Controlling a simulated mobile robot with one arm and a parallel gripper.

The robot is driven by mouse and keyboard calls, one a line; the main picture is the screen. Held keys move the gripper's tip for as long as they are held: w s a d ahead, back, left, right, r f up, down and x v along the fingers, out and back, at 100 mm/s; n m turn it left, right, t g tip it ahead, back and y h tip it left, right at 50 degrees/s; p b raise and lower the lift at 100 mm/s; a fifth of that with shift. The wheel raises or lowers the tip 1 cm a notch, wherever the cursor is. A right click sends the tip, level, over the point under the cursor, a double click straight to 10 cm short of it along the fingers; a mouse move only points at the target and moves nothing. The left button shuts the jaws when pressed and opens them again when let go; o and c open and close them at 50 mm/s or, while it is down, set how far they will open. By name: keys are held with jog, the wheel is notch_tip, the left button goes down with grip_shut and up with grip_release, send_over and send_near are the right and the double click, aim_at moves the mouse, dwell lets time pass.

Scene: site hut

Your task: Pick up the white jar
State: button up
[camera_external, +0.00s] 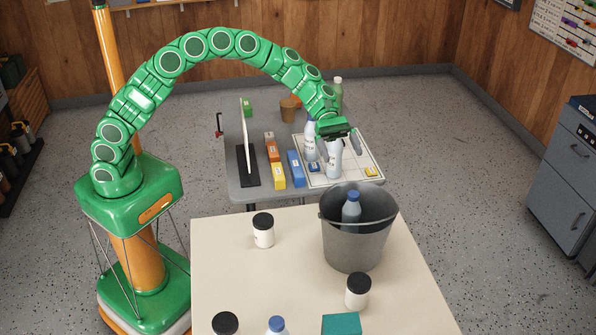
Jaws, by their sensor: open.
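White jars with black lids stand upright on the near cream table. One white jar (263,236) is left of the bucket, and another white jar (357,298) is in front of it. A third black lid (225,323) shows at the bottom edge, its body mostly cut off. My gripper (335,148) points down over the far grey table, away from these jars. It is open, at the top of a white bottle (334,164). I cannot tell whether the fingers are around the bottle or touch it.
A grey bucket (352,245) on the cream table (215,265) holds a blue-capped bottle (351,208). A teal block (341,324) and a blue-capped bottle (277,326) are at the near edge. The far table (235,188) carries an upright panel (246,140), coloured boxes and bottles.

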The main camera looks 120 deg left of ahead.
jog(key=w+d+r+n+t+y, duration=0.1)
jog(key=w+d+r+n+y, duration=0.2)
jog(key=w, duration=0.4)
jog(key=w+d+r+n+y, duration=0.1)
jog(key=w+d+n, duration=0.1)
jog(key=w+d, duration=0.45)
jog(key=w+d+f+n+g+y, duration=0.2)
jog(key=w+d+f+n+y, duration=0.2)
jog(key=d+n+y, duration=0.35)
notch_tip(320, 180, up, 2)
jog(key=n+g+y, duration=1)
jog(key=n+g, duration=0.1)
jog(key=n, duration=0.3)
send_over(256, 224)
jog(key=d, duration=0.3)
notch_tip(256, 224, down, 19)
jog(key=shift+f, duration=0.2)
jog(key=shift+x, duration=1.2)
jog(key=shift+w+a+f, duration=0.1)
jog(key=shift+a+f, duration=0.1)
jog(key=shift+a, duration=0.7)
jog(key=shift+w+a+f, duration=0.1)
jog(key=shift+a+f, duration=0.1)
jog(key=shift+a, duration=0.65)
jog(key=shift+w+a+f, duration=0.1)
jog(key=shift+a+f, duration=0.1)
jog(key=shift+a, duration=0.7)
